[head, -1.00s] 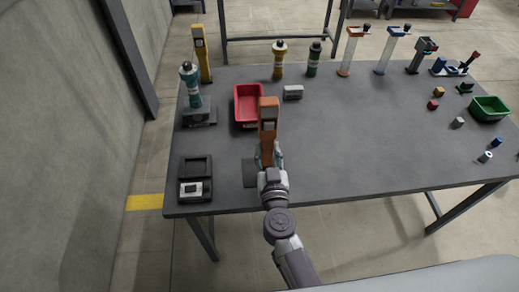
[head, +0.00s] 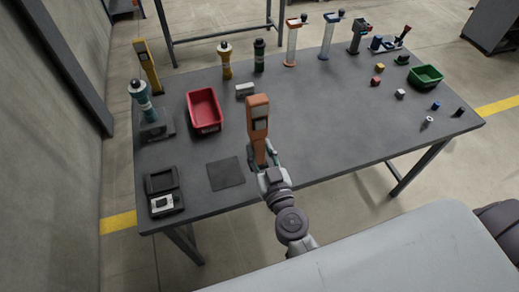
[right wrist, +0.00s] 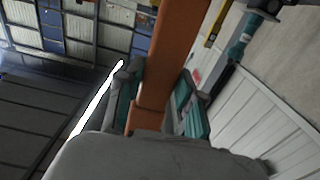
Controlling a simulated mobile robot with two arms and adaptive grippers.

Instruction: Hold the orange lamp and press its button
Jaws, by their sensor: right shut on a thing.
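The orange lamp (head: 258,104) is upright in the head view, with a grey panel on its upper face. My right gripper (head: 266,163) is shut on its lower part. The lamp's foot is hidden by the gripper, so I cannot tell its height above the table. In the right wrist view the orange lamp (right wrist: 176,60) runs between the two fingers of the right gripper (right wrist: 158,112). I cannot make out the button clearly. My left gripper is not in view.
A dark square mat (head: 226,174) lies bare left of the lamp. A red bin (head: 204,110) and a grey block (head: 245,90) stand behind it. A black case (head: 163,193) lies at the front left. The table's middle right is clear.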

